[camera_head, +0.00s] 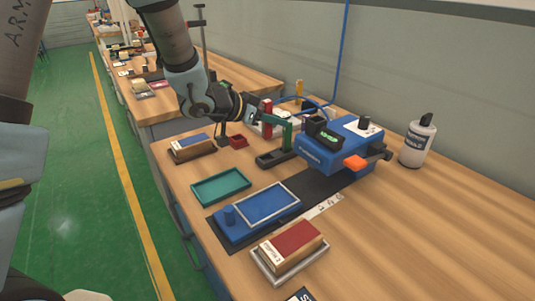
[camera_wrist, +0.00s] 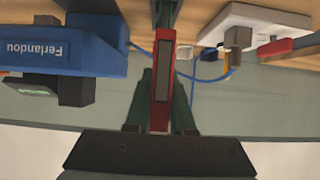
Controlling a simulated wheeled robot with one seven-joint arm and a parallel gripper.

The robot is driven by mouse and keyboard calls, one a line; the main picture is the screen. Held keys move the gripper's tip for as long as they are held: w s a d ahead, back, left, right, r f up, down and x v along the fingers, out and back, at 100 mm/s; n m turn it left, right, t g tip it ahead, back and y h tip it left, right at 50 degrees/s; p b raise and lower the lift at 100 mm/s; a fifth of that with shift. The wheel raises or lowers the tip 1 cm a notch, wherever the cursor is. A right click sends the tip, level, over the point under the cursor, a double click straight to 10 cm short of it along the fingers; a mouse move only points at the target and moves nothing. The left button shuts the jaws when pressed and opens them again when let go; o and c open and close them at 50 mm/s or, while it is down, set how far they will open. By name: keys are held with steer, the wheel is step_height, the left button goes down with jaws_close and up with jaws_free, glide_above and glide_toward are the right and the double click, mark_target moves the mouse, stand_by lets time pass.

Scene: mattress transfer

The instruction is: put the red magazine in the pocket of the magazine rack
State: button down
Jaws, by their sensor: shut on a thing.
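The red magazine (camera_head: 267,112) is a narrow, upright red piece at the end of my arm. In the wrist view the red magazine (camera_wrist: 162,75), with a dark inset panel, stands between the fingers of my gripper (camera_wrist: 160,128), which is shut on it. Green parts (camera_head: 287,138) show just right of and below it in the head view, and on both sides of it in the wrist view (camera_wrist: 181,105). A dark base (camera_head: 272,160) lies below the green parts. Contact between magazine and green parts is unclear.
A blue machine (camera_head: 325,152) with an orange lever stands close on the right. A white bottle (camera_head: 417,140) is farther right. A teal tray (camera_head: 221,186), a blue fixture (camera_head: 240,232) and a red-topped block (camera_head: 290,245) are nearer. The right side of the table is clear.

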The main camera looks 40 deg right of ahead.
mark_target(283, 144)
step_height(283, 144, down, 8)
steer(key=shift+r, duration=0.2)
stand_by(0.3)
steer(key=c, duration=0.8)
jaws_free()
steer(key=shift+f, duration=0.15)
steer(key=shift+o, duration=0.2)
steer(key=shift+r+p, duration=0.3)
steer(key=shift+w+a, duration=0.1)
steer(key=shift+a, duration=0.3)
steer(key=b+v, duration=0.1)
steer(key=v, duration=1)
steer(key=shift+a+r, duration=0.1)
